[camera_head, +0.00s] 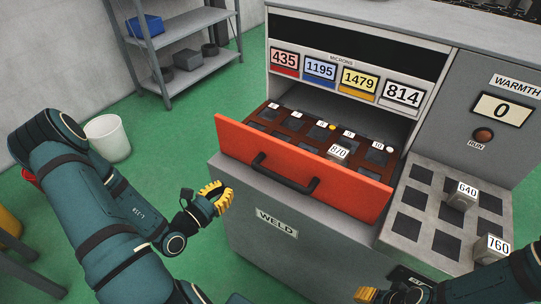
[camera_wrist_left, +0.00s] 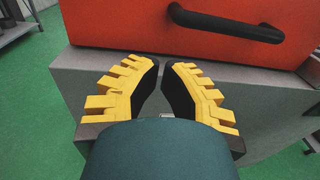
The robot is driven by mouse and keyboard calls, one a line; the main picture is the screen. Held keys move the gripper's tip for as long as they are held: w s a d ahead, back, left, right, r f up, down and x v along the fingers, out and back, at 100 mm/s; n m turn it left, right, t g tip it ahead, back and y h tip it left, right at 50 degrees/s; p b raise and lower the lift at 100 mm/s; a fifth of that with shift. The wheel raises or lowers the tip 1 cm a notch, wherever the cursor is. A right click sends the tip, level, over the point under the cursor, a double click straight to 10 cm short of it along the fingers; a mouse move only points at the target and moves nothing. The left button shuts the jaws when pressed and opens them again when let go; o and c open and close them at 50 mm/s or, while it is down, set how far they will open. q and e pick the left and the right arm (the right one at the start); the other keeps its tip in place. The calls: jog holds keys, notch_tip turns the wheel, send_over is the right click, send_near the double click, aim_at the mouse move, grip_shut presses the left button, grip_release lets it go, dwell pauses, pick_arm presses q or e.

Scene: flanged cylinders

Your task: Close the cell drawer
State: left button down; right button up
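The cell drawer (camera_head: 240,143) has an orange front and a dark bar handle (camera_head: 285,178). It is pulled out of the grey cabinet, showing its dark, marked cells. A block labelled 870 (camera_head: 338,153) stands in it. My left gripper (camera_head: 228,196) is in front of the cabinet, left of and below the handle, apart from it. In the left wrist view its yellow fingertips (camera_wrist_left: 161,64) nearly meet with nothing between them. The orange front (camera_wrist_left: 120,25) and handle (camera_wrist_left: 225,24) are beyond them. My right gripper (camera_head: 366,296) is partly cut off at the bottom edge.
A grey tray (camera_head: 415,225) right of the drawer holds blocks labelled 640 (camera_head: 463,195) and 760 (camera_head: 492,247). Numbered plates line the cabinet above the drawer. A white bin (camera_head: 107,139) and shelf stand left. Green floor is open between.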

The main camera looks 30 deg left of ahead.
pick_arm(q)
jog(key=a+y, duration=0.1)
jog(key=a, duration=0.1)
jog(key=b, duration=0.2)
send_near(250, 155)
jog(key=shift+n+y, duration=0.3)
jog(key=shift+n, duration=0.1)
jog(key=w, duration=0.8)
jog(key=shift+w+d+f, duration=0.1)
jog(key=shift+d+f, duration=0.05)
jog(key=shift+d, duration=0.25)
